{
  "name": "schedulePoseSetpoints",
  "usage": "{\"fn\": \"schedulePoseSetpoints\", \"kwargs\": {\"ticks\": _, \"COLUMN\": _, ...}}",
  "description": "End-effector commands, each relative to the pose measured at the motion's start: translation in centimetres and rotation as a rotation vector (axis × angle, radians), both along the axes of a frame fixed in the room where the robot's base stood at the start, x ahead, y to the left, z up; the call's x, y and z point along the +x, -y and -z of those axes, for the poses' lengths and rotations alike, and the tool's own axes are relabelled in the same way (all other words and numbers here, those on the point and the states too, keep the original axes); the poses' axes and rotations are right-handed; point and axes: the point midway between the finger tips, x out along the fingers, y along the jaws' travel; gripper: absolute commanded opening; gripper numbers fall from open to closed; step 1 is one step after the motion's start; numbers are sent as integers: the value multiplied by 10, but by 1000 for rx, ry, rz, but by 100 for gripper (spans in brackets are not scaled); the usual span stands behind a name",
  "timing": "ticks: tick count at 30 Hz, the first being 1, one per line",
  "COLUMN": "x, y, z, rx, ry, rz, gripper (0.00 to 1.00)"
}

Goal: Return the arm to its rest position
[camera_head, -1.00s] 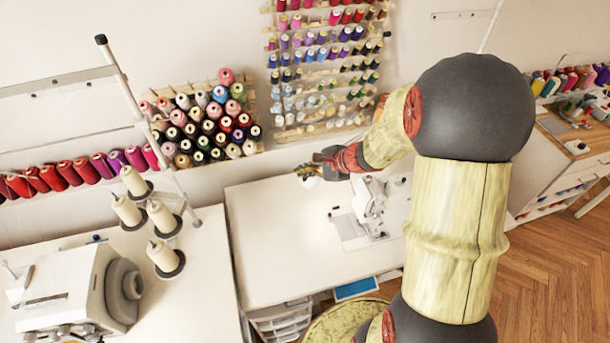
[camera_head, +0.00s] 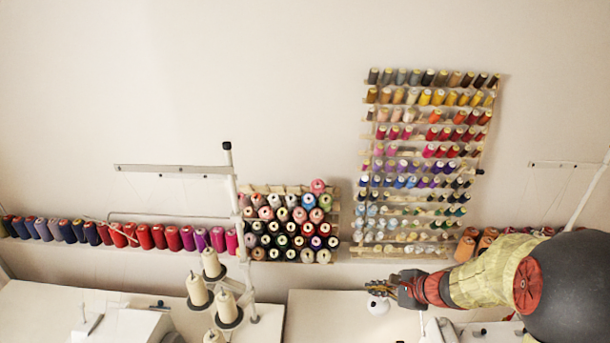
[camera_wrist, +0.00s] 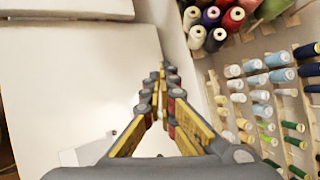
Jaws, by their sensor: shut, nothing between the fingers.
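My gripper (camera_head: 378,289) is at the lower right in the head view, at the end of my arm, in front of the wall below the tall thread rack. In the wrist view my gripper (camera_wrist: 163,75) points away from the camera with its fingertips together and nothing between them. It is above the white table (camera_wrist: 75,75) and close to the wall. In the head view only the far part of the white table (camera_head: 320,310) shows. My arm reaches in from the right edge, and its nearer links are out of the frame.
A tall rack of thread spools (camera_head: 425,165) hangs on the wall, with a smaller rack (camera_head: 290,225) to its left. A thread stand with cream cones (camera_head: 212,265) rises over the left table. A white machine (camera_head: 125,325) is at the lower left. The upper wall is clear.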

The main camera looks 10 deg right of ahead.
Motion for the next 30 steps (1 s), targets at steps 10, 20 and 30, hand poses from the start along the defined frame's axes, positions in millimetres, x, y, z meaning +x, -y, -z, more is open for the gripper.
{"fn": "schedulePoseSetpoints", "kwargs": {"ticks": 10, "x": -92, "y": -44, "z": 2, "rx": -215, "ry": -68, "rz": -489, "gripper": 0}}
{"fn": "schedulePoseSetpoints", "kwargs": {"ticks": 20, "x": -199, "y": -69, "z": -55, "rx": -721, "ry": -50, "rz": -1138, "gripper": 0}}
{"fn": "schedulePoseSetpoints", "kwargs": {"ticks": 30, "x": -244, "y": -76, "z": -123, "rx": -1225, "ry": 89, "rz": -1416, "gripper": 0}}
